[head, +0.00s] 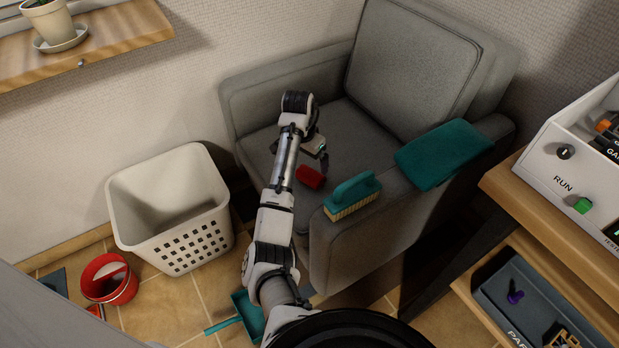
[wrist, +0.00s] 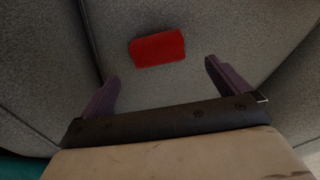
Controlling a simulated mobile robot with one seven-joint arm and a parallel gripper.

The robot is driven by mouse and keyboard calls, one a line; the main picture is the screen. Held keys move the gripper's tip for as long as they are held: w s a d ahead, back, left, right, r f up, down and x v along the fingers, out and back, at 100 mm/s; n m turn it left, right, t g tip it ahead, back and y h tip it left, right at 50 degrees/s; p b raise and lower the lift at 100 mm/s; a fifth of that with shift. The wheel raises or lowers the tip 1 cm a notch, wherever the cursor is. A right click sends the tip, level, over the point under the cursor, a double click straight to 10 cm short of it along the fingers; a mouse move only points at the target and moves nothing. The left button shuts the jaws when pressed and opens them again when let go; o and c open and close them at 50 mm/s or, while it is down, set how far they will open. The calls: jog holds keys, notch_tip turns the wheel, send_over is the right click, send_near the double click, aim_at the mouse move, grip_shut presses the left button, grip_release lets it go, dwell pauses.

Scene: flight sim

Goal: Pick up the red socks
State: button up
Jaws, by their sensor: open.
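The red socks (head: 310,177) are a small red bundle on the seat of the grey armchair (head: 263,98). In the wrist view the red socks (wrist: 158,49) lie on the grey cushion, beyond the fingertips and a little left of the middle between them. My gripper (head: 318,155) is over the seat, close to the socks. In the wrist view my gripper (wrist: 160,75) has its two purple fingers wide apart, with nothing between them. Part of the gripper is hidden behind my arm in the head view.
A teal brush (head: 352,196) and a folded teal cloth (head: 443,154) lie on the chair's right armrest. A white laundry basket (head: 168,207) stands left of the chair. A red bucket (head: 109,279) and a teal dustpan (head: 247,313) are on the floor. A wooden workbench (head: 559,225) stands at right.

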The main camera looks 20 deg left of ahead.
aim_at(310, 172)
jog(key=f, duration=0.4)
jog(key=shift+w+d+f, duration=0.1)
jog(key=shift+w+f, duration=0.1)
jog(key=shift+w, duration=0.1)
jog(key=f, duration=0.5)
jog(key=shift+w+d+f+b, duration=0.1)
jog(key=shift+w+d+b, duration=0.15)
jog(key=shift+b, duration=0.15)
jog(key=c, duration=1)
